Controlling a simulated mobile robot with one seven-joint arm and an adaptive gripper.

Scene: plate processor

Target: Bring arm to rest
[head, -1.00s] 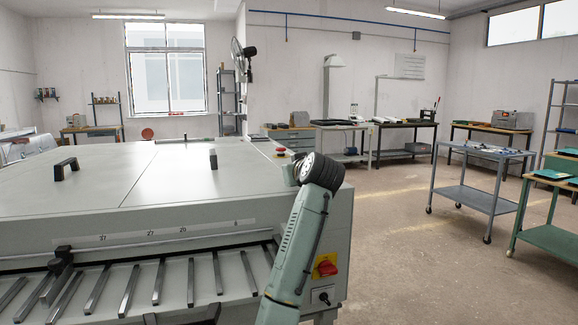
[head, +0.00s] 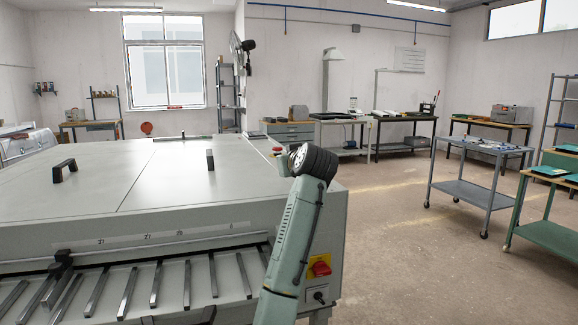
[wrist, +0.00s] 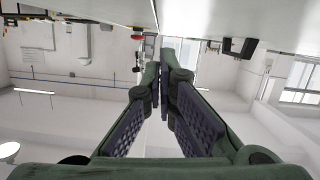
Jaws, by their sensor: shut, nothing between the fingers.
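My arm (head: 296,240) rises in front of the right end of the plate processor (head: 140,190) in the head view, bent at a dark ribbed joint. My gripper is not visible in the head view. In the wrist view my gripper (wrist: 160,88) shows its two dark padded fingers with the tips together and nothing between them. The wrist view is upside down, with the ceiling lamps at the bottom and the pale top of the machine at the upper right.
A red switch (head: 320,266) sits on the machine's right end, close beside my arm. A grey wheeled cart (head: 470,192) and a green table (head: 550,235) stand at the right. The floor (head: 400,240) between machine and cart is clear.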

